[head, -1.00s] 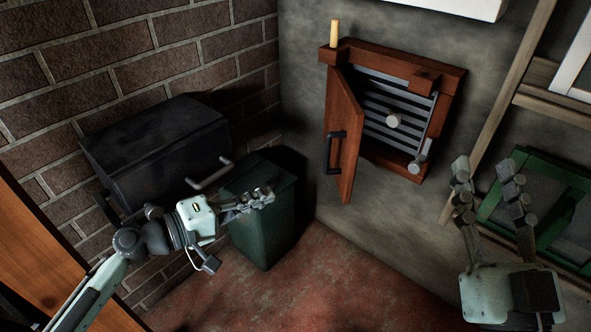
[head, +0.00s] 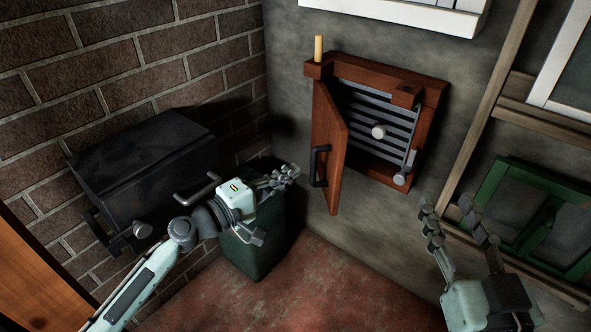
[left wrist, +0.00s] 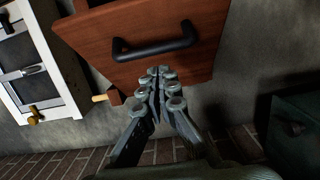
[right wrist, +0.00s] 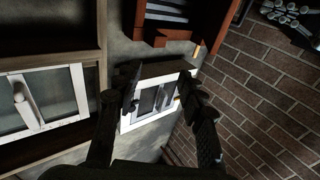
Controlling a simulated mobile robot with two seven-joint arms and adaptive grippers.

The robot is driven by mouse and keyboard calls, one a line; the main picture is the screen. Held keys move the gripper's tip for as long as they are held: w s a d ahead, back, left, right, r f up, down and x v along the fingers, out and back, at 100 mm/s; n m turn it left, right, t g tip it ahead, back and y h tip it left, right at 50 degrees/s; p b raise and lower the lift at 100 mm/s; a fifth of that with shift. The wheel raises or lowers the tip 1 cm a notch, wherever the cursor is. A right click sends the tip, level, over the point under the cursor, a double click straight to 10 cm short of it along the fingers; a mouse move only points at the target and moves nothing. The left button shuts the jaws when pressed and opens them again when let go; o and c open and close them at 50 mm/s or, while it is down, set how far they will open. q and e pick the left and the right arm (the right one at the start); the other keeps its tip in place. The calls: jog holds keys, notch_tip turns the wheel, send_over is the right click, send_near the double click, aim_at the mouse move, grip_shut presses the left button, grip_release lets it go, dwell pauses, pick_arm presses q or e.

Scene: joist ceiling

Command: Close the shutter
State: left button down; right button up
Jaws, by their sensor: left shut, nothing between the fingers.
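The wooden shutter (head: 331,150) stands open on the left side of a reddish-brown wall frame (head: 428,100) with grey slats (head: 362,115). Its dark bar handle (head: 317,166) faces left; the handle also shows in the left wrist view (left wrist: 155,50). My left gripper (head: 290,172) is shut and empty, left of the shutter and slightly below the handle's middle. In the left wrist view its fingertips (left wrist: 163,73) overlap the shutter's lower edge in the picture; I cannot tell whether they touch. My right gripper (head: 456,207) is open and empty, lower right of the frame.
A yellow candle-like peg (head: 318,48) rises from the frame's top. Wooden shelving (head: 490,115) with a green frame (head: 500,185) stands right. Floor between is clear.

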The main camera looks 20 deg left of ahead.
pick_arm(q)
jog(key=shift+w+d, duration=0.2)
jog(key=shift+d, duration=0.55)
pick_arm(e)
jog(key=shift+w+d+f+g+h, duration=0.15)
jog(key=shift+d+f+g, duration=0.25)
jog(key=shift+f, duration=0.4)
jog(key=shift+w+d+f+g+h, duration=0.1)
jog(key=shift+d+f+g+h, duration=0.25)
jog(key=shift+f, duration=0.4)
